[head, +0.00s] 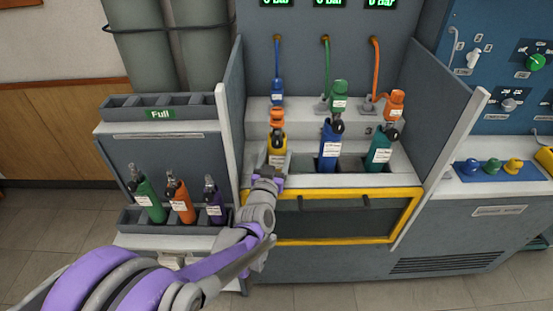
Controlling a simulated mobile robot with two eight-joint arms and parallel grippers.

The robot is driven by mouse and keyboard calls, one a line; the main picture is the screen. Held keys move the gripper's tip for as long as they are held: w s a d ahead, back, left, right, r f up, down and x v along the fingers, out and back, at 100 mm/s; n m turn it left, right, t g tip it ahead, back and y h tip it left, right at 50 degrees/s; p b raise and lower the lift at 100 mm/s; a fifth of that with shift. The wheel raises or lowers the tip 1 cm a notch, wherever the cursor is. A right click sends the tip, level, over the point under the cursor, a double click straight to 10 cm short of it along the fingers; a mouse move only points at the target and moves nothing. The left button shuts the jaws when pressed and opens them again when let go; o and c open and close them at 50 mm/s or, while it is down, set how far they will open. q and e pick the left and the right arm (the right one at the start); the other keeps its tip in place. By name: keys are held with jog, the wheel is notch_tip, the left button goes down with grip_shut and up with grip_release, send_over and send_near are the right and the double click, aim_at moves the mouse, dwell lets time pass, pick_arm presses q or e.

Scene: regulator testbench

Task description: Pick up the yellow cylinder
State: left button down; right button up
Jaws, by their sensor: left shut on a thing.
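The yellow cylinder (278,144) stands upright in the left slot of the testbench, with an orange regulator (277,118) above it. A white label shows on its lower front. My left gripper (270,172) is at the lower front of the yellow cylinder and is shut on it; the fingers are small and partly hidden by the wrist. The cylinder's base is hidden behind the gripper. My right gripper is not in view.
A blue cylinder (330,148) and a teal cylinder (380,150) stand to the right in the bench. Green (149,201), orange (181,203) and purple (214,202) cylinders stand in the lower left rack. The upper rack marked Full (116,113) looks empty. A grey divider wall (231,120) rises just left of the yellow cylinder.

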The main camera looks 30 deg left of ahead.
aim_at(277, 113)
pick_arm(q)
notch_tip(277, 113, up, 18)
jog(key=p, duration=0.5)
dwell(0.5)
